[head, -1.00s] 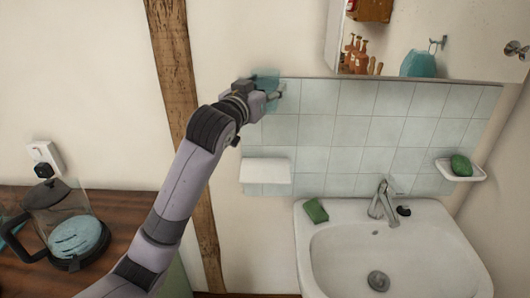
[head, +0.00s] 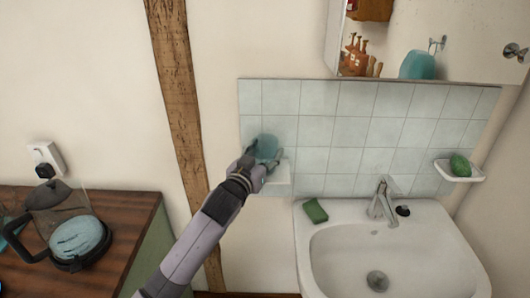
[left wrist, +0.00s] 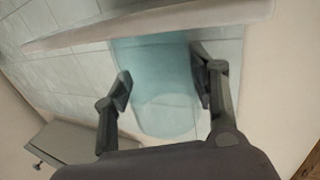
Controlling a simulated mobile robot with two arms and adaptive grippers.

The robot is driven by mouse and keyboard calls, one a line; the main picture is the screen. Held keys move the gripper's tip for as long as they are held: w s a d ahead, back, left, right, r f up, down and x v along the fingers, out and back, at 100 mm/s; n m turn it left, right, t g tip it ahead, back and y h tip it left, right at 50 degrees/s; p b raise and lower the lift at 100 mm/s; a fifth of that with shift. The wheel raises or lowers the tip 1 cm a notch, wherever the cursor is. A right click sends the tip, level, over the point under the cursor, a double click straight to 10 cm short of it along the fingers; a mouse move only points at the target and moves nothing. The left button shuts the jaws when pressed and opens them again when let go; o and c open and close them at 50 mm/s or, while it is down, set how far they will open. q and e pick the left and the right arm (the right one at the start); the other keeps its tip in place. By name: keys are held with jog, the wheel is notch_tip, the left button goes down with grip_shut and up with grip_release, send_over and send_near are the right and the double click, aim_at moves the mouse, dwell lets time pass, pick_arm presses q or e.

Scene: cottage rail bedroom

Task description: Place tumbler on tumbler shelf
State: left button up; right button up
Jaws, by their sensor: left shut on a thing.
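The tumbler (head: 264,147) is teal and see-through. My left gripper (head: 257,163) is shut on it, in front of the tiled wall. The white tumbler shelf (head: 284,170) is fixed to the tiles left of the sink, and its left part is hidden behind my gripper and the tumbler. In the left wrist view the tumbler (left wrist: 160,105) sits between the two fingers of my gripper (left wrist: 162,82), and the pale shelf (left wrist: 235,13) crosses the top. I cannot tell whether the tumbler touches the shelf. My right gripper is not in view.
A white sink (head: 375,250) with a tap (head: 382,202) and a green soap block (head: 315,211) is at the right. A mirror (head: 440,45) hangs above. A soap dish (head: 460,173) is far right. A glass jug (head: 70,225) stands on the wooden counter (head: 135,215) at left.

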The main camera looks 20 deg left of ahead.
pick_arm(q)
jog(key=shift+f, duration=0.1)
jog(key=o, duration=1.3)
jog(key=shift+r, duration=0.2)
jog(key=shift+s+f, duration=0.15)
jog(key=shift+s, duration=0.15)
jog(key=s, duration=0.3)
jog(key=s+a+b, duration=0.1)
jog(key=s, duration=0.7)
jog(key=shift+s+a+b, duration=0.2)
jog(key=shift+b, duration=0.15)
